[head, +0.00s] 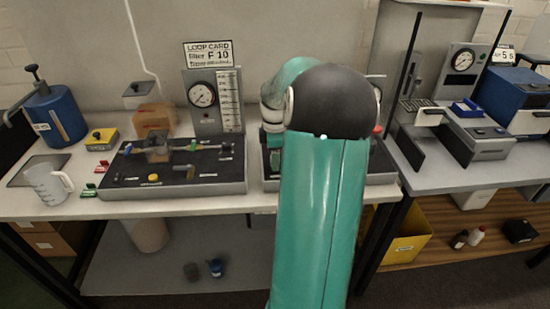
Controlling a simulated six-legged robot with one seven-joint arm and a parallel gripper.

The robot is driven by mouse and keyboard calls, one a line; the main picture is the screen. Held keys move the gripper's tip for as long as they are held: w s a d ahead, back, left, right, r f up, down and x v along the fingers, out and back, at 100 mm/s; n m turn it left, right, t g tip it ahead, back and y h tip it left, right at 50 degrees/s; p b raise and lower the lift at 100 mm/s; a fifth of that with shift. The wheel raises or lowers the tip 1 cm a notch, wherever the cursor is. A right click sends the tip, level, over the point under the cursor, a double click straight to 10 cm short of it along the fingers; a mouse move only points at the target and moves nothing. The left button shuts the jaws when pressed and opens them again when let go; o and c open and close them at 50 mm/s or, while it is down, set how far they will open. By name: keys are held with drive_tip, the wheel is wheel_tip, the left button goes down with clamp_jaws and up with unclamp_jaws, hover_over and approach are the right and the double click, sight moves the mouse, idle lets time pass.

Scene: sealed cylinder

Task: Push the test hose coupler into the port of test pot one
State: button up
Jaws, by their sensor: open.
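My teal and black arm fills the middle of the head view, and my gripper is out of sight. A black panel (120,180) in a grey frame lies on the left bench with a clear block-like fitting (157,150), a thin rod with a green part (192,146) and a yellow knob (154,178). A blue tank (55,117) with a black handle and spout stands at the bench's left end. I cannot tell which item is test pot one, its port or the test hose coupler. My arm hides much of a second panel.
A clear jug (48,183) and a yellow box (101,139) are left of the panel. A gauge board (215,101) with a loop card (208,54) stands behind. A gap separates the right bench (430,179), which holds a gauge stand (459,68) and blue box (512,98).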

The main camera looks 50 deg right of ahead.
idle(0.4)
clamp_jaws()
drive_tip(key=shift+r, duration=0.1)
drive_tip(key=shift+r, duration=2.9)
drive_tip(key=shift+s, duration=0.15)
